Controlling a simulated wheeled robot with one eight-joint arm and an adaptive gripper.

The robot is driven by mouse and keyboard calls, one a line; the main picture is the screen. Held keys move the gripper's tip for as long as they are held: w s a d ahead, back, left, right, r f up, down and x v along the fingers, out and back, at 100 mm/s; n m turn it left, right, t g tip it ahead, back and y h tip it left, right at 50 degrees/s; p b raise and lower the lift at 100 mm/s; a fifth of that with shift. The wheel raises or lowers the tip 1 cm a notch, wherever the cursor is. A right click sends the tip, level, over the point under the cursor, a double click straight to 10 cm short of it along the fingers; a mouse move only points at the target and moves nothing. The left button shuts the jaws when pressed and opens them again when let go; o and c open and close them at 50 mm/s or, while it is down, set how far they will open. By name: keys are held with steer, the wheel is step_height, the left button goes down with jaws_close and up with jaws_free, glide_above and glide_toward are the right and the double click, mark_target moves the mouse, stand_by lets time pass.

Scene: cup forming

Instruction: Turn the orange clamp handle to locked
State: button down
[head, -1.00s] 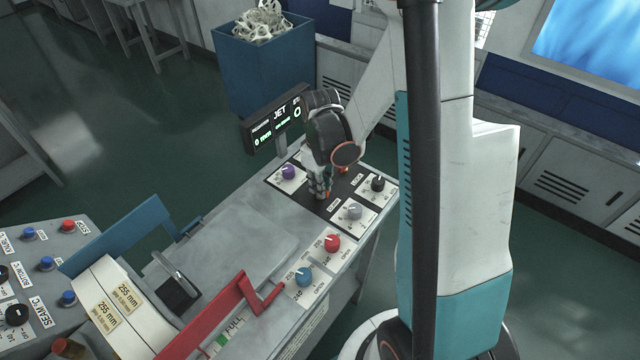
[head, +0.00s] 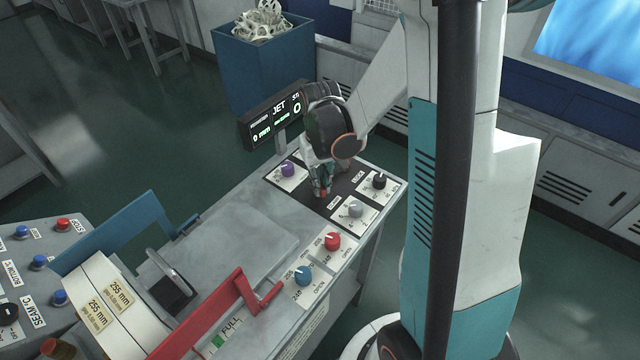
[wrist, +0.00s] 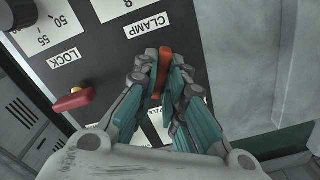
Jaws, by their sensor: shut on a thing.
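The orange clamp handle (wrist: 164,66) stands between my fingertips in the wrist view, just below the "CLAMP" label (wrist: 146,27). It points nearly straight up in that picture. My gripper (wrist: 161,84) is shut on it, with a finger on each side. The lower part of the handle is hidden by the fingers. In the head view my gripper (head: 322,187) is down at the dark panel (head: 343,190), and only a bit of orange shows at its fingertips. I cannot read a locked mark for this handle.
A red-orange lever (wrist: 76,100) sits left of my fingers, below a "LOCK" label (wrist: 62,58). Purple (head: 287,169), grey (head: 355,208) and black (head: 379,180) knobs surround the panel. The display (head: 277,117) stands behind it. The grey table plate (head: 228,231) is clear.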

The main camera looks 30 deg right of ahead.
steer(key=m+b, duration=0.1)
steer(key=m, duration=0.4)
steer(key=shift+m, duration=0.3)
steer(key=m+b, duration=0.1)
steer(key=m, duration=0.4)
steer(key=shift+m+b, duration=0.3)
steer(key=shift+m, duration=0.1)
steer(key=c, duration=1.7)
jaws_free()
steer(key=shift+o, duration=0.2)
step_height(320, 180, up, 12)
